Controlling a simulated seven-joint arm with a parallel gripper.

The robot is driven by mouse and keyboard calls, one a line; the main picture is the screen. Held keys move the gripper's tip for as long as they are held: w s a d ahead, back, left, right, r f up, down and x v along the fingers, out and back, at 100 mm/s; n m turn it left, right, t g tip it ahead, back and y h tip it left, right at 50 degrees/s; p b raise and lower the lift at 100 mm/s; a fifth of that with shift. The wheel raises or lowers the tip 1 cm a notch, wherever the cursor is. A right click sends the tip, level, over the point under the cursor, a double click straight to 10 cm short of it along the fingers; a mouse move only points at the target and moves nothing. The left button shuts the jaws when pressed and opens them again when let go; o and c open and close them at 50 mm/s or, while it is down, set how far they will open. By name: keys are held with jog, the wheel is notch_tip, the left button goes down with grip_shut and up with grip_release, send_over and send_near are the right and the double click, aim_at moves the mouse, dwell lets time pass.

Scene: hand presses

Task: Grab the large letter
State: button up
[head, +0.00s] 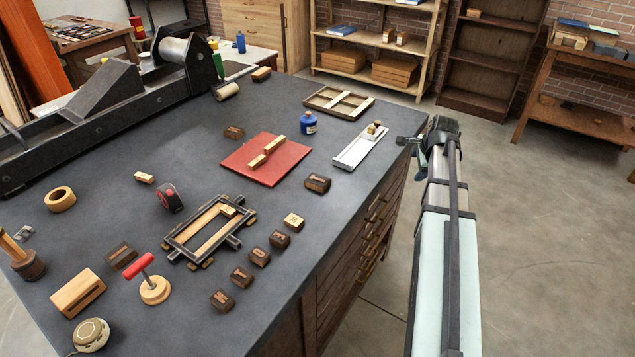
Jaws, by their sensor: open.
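Several dark wooden letter blocks lie on the grey bench top (330,215). A row of small ones runs along the near right edge, such as one block (280,239) and another (222,300). A somewhat bigger dark block (317,183) lies apart, right of the red board, and looks like the large letter; its face is too small to read. A pale letter block (293,220) sits at the row's far end. My gripper (409,150) is open and empty by the bench's right edge, to the right of and apart from the bigger block.
A metal-cornered frame (208,231) lies left of the letter row. A press with a roller (187,62) fills the back left.

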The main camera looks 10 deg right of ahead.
aim_at(318, 179)
jog(key=a+r+m, duration=0.1)
jog(key=a+r, duration=0.1)
jog(key=a, duration=0.1)
jog(key=a+r, duration=0.3)
jog(key=a, duration=0.1)
jog(key=a+r+m+y, duration=0.1)
jog(key=a+r, duration=0.2)
jog(key=shift+s+a+r+m, duration=0.2)
jog(key=shift+a+m, duration=0.05)
jog(key=shift+m, duration=0.05)
jog(key=s+a+r+m+g+y, duration=0.1)
jog(key=s+a+r+m+y, duration=0.2)
jog(key=a, duration=0.6)
jog(key=s+a+r+g, duration=0.1)
jog(key=s+a+r, duration=0.4)
jog(key=a, duration=0.4)
jog(key=shift+a+x, duration=0.1)
jog(key=shift+x, duration=3.25)
jog(key=shift+a+x, duration=0.15)
jog(key=shift+x, duration=3.2)
jog(key=shift+w+r, duration=0.15)
jog(key=shift+w, duration=0.05)
jog(key=c, duration=1.1)
jog(key=shift+c, duration=0.2)
jog(key=shift+r, duration=0.1)
